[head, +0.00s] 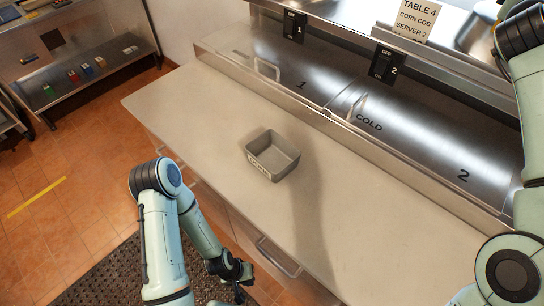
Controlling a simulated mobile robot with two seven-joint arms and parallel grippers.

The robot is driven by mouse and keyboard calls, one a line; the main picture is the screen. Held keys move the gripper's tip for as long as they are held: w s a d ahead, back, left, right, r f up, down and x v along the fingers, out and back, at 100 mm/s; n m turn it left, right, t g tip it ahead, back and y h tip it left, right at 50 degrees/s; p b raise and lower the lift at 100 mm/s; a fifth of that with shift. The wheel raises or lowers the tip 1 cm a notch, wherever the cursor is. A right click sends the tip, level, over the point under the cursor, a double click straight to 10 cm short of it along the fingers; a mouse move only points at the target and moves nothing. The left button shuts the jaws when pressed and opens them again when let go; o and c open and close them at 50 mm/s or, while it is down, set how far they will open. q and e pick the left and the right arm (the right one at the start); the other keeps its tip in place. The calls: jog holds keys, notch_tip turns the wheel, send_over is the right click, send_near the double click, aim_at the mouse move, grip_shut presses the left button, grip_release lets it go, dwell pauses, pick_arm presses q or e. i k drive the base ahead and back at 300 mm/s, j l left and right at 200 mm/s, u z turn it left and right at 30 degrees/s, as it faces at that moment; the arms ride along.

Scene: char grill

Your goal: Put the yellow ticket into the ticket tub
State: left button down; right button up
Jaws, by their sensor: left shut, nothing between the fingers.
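The ticket tub (259,166) is a small grey open box with a label on its front, standing on the pale counter. Its visible inside looks empty. I cannot pick out a ticket that is clearly yellow. A cream paper ticket (415,22) with printed lines, "TABLE 4" at the top, stands at the upper right behind the grill covers. My left gripper (240,282) is low in front of the counter's front edge, shut and empty, apart from the tub. My right arm shows at the right edge, but its gripper is out of view.
Steel covers marked 1 and 2 (463,176) line the back of the counter (215,110), with switches (387,63) above. Drawer handles (279,258) stick out in front. A steel shelf (110,68) with small coloured items stands at upper left. The counter around the tub is clear.

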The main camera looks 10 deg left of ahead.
aim_at(277, 158)
jog(key=k+j, duration=1.2)
jog(key=k, duration=0.1)
